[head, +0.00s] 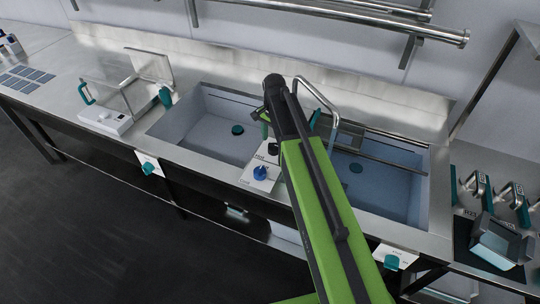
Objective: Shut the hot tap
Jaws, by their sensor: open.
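A white control plate (249,183) sits between the two sink basins. A dark knob (272,149) is at its back, beside a small label that seems to read HOT. A blue knob (260,173) is in front of it, above a second label. A curved steel spout (325,95) bends over the right basin, with a bluish streak below its end that may be water. My gripper (265,127) is open, just above and behind the dark knob, pointing down. My green arm hides part of the plate's right side and the spout's base. I cannot tell whether the gripper touches anything.
The left basin (185,127) has a teal drain disc (237,130). The right basin (395,185) has bars across its back. A clear-walled device (105,120) stands left on the counter. Metal parts with teal handles (480,187) stand right. Rails (340,18) run along the wall above.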

